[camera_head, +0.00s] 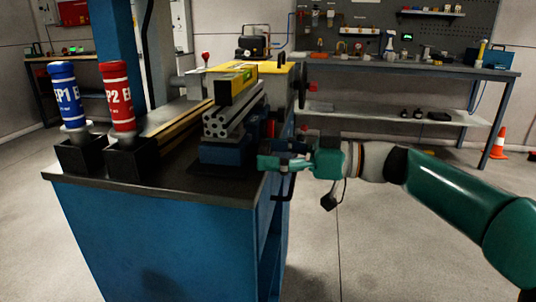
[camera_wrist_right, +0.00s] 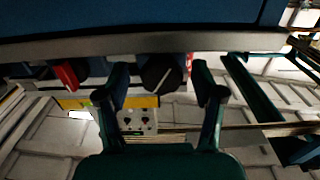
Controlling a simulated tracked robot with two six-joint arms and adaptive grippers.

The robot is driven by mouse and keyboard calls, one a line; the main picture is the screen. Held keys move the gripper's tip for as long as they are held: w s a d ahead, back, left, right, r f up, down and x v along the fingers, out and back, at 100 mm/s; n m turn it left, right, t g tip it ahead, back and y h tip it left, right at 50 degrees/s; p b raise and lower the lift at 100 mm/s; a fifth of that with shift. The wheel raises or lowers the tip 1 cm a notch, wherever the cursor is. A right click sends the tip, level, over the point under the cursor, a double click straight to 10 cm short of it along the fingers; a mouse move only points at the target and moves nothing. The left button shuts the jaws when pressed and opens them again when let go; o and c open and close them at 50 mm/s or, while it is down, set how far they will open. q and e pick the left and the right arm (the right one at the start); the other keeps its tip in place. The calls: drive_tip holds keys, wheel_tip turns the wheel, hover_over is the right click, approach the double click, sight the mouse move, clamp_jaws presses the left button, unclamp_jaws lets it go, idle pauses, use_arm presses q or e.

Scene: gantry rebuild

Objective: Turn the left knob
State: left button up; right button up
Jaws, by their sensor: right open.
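A dark round knob (camera_wrist_right: 162,74) with a pale pointer line shows in the right wrist view, under a grey edge. It lies between the two fingers of my right gripper (camera_wrist_right: 160,84), with a visible gap on each side. I cannot tell whether this is the left knob. In the head view my right gripper (camera_head: 268,161) is at the right side of the blue workbench (camera_head: 150,240), beside the blue vise (camera_head: 222,152). The knob is hidden there. My right gripper is open and empty. My left gripper is not in view.
A red part (camera_wrist_right: 66,76) sits left of the fingers in the wrist view. On the bench are a blue bottle (camera_head: 64,95), a red bottle (camera_head: 117,95), a grey profile (camera_head: 226,119) and a yellow level (camera_head: 236,82).

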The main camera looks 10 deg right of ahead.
drive_tip(key=shift+a, duration=0.25)
drive_tip(key=shift+w, duration=0.1)
drive_tip(key=c, duration=1.1)
drive_tip(key=shift+r+m, duration=0.1)
drive_tip(key=shift+m, duration=1.4)
drive_tip(key=shift+c, duration=0.2)
drive_tip(key=o, duration=1.1)
drive_tip(key=shift+o, duration=0.2)
